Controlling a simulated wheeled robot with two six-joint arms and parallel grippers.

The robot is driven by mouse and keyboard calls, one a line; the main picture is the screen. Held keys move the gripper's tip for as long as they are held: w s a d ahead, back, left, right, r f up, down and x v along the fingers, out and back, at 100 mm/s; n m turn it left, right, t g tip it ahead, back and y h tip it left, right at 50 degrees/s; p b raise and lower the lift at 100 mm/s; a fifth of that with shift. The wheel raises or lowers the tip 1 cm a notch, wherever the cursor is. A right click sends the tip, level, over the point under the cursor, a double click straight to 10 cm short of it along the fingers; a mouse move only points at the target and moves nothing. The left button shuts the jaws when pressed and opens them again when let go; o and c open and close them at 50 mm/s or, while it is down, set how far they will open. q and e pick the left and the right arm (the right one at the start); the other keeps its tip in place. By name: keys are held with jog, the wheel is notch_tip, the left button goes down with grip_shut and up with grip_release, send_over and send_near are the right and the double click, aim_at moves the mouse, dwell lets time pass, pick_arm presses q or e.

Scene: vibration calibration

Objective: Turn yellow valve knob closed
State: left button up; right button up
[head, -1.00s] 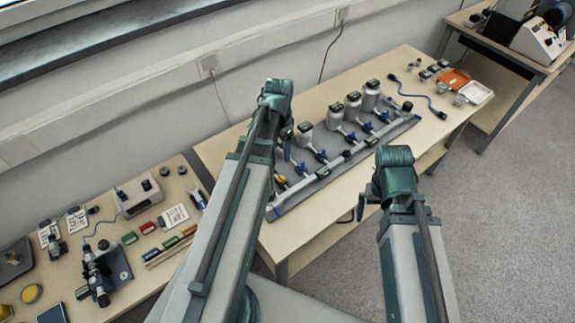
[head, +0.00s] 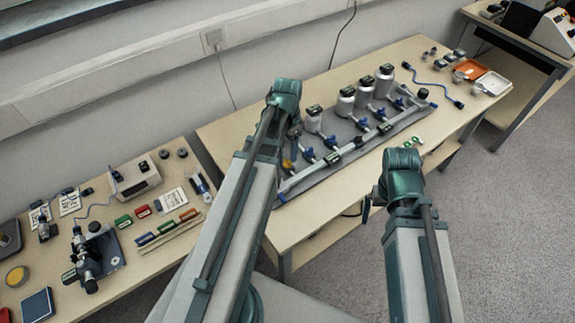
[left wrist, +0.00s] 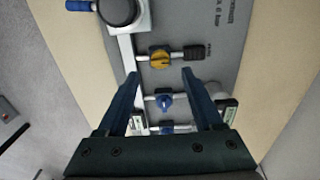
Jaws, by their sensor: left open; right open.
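The yellow valve knob (left wrist: 160,59) shows in the left wrist view on a metal pipe, ahead of my left fingertips. In the head view the yellow knob (head: 287,164) is partly hidden by my left arm. My left gripper (left wrist: 160,72) is open, its two blue fingers spread, with nothing held between them. Blue valve knobs (left wrist: 164,102) lie further down the same row, seen between the fingers. In the head view my right gripper (head: 368,205) hangs at the table's front edge, away from the valves; its fingers are small there.
The grey manifold board (head: 345,152) carries a long pipe, several blue valves and silver canisters (head: 365,91). Orange (head: 469,70) and white (head: 493,84) trays lie at the table's right end. A left table holds a microscope (head: 95,250) and small boxes.

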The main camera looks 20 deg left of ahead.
aim_at(287, 161)
pick_arm(q)
notch_tip(287, 161, down, 5)
jog(key=b, duration=0.4)
jog(key=shift+f, duration=0.1)
grip_shut()
